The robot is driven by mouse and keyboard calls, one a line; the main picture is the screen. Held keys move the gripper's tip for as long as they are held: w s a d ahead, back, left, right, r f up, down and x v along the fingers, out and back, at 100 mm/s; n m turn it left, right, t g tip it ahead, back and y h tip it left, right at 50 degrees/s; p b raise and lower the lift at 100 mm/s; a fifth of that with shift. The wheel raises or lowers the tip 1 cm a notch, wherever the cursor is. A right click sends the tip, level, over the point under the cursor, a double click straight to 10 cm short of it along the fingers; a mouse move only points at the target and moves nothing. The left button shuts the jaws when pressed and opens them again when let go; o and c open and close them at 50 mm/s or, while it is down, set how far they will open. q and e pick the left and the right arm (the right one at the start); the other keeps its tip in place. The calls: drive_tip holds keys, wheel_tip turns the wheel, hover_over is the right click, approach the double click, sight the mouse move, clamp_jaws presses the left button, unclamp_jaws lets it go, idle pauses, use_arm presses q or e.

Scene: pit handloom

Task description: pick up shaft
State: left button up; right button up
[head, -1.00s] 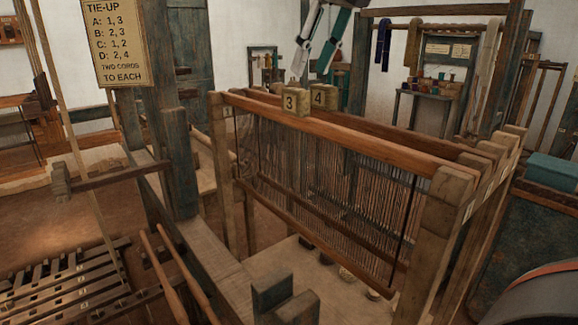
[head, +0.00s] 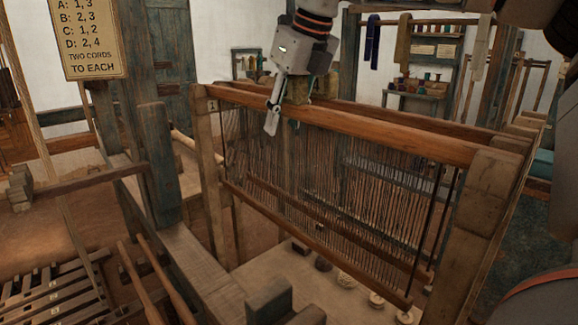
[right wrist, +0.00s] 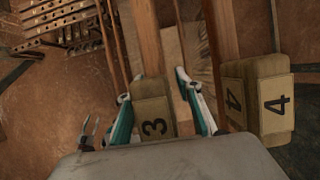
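The shaft carries a wooden top bar (head: 400,138) with rows of heddles hanging under it. A block marked 3 (right wrist: 153,116) sits on one bar, and a block marked 4 (right wrist: 277,104) sits on the neighbouring bar. My right gripper (head: 287,113) is down at the top bar near its left part, partly covering the blocks. In the right wrist view its fingers (right wrist: 159,76) stand on either side of the bar by block 3. They look apart, with some gap beside the wood. My left gripper is not in view.
Wooden posts (head: 478,200) flank the shafts. A tie-up sign (head: 90,38) hangs at the upper left. Treadle slats (head: 45,300) lie at the lower left. Shelves with spools (head: 418,90) stand at the back.

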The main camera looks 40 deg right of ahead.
drive_tip(key=shift+f, duration=0.1)
clamp_jaws()
idle(0.3)
